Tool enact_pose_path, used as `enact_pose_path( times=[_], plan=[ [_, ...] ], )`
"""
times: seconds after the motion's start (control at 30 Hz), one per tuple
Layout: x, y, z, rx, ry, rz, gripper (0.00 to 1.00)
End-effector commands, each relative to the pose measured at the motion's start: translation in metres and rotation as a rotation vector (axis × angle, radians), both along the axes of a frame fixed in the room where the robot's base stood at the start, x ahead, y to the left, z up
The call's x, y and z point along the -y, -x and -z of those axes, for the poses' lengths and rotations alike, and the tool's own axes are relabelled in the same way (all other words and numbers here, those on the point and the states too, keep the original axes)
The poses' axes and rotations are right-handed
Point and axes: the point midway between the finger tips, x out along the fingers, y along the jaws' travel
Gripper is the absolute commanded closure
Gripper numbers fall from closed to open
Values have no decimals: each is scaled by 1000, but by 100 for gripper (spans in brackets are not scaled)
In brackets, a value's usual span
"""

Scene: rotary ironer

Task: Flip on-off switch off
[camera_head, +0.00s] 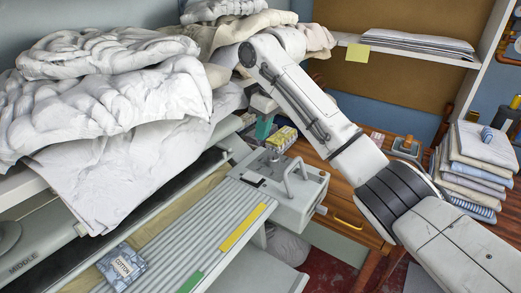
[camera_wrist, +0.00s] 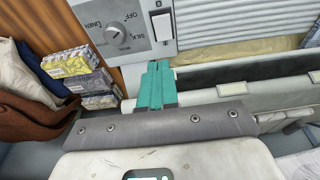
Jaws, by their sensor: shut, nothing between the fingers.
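The on-off switch (camera_wrist: 163,26) is a white rocker in a grey control panel at the top middle of the wrist view. My gripper (camera_wrist: 159,66) has teal fingers, shut together and empty, with the tips just below the switch in that view. I cannot tell whether they touch the panel. A round dial (camera_wrist: 116,33) marked OFF, SILK and LINEN sits left of the switch. In the head view my gripper (camera_head: 264,127) is partly hidden by my arm, beside the ironer's end housing (camera_head: 299,198).
Yellow patterned packs (camera_head: 281,141) are close to my gripper, and similar packs (camera_wrist: 72,62) show in the wrist view. Folded linens (camera_head: 477,165) are stacked at right. A COTTON packet (camera_head: 122,266) lies on the slatted board.

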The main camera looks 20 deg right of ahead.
Motion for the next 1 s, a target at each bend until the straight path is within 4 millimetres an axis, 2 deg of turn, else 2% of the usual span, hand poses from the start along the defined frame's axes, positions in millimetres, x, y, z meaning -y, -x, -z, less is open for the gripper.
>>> enact_pose_path(
  times=[0.5,0.6,0.8,1.0],
  plan=[
    [-11,-16,92,-3,1,2,100],
    [-10,-14,107,-3,1,2,100],
    [-8,-11,126,-2,1,1,100],
    [-8,-11,131,-1,1,0,100]
  ],
)
